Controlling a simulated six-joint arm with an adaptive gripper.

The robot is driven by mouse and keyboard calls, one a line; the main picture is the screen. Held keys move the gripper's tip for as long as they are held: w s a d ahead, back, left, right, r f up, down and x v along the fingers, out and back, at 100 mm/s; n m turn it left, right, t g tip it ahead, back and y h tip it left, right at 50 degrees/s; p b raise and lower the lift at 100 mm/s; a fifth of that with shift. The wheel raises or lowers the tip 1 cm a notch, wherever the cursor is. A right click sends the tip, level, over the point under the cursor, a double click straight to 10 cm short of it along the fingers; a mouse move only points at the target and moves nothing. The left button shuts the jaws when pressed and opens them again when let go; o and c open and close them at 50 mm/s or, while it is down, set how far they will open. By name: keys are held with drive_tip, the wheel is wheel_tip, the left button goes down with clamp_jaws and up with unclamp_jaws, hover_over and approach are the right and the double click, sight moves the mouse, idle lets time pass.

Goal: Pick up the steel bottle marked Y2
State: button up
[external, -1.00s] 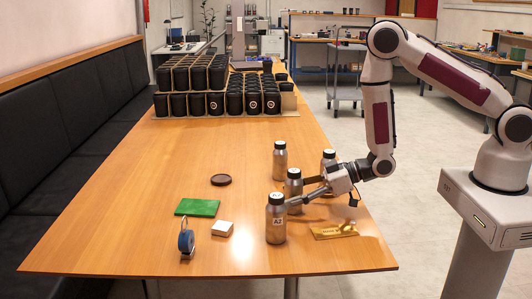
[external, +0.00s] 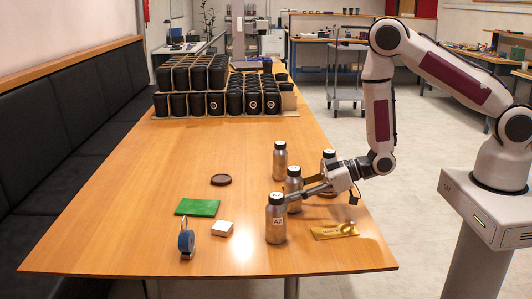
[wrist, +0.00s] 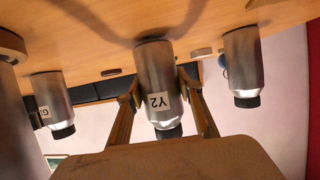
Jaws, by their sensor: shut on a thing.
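The steel bottle marked Y2 (wrist: 155,70) has a black cap and a white label, and appears upside down in the wrist view. My gripper (wrist: 160,85) has a finger on each side of it and is shut on it. In the external view, this appears to be the middle bottle (external: 293,184), upright on the table, with my gripper (external: 303,190) reaching it from the right. Its label cannot be read there.
A bottle marked A2 (external: 275,222) stands close in front. Other steel bottles stand behind (external: 280,160) and at right (external: 327,158).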

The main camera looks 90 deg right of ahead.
sight(294, 168)
drive_tip(key=shift+r, duration=4.65)
drive_tip(key=shift+f, duration=0.1)
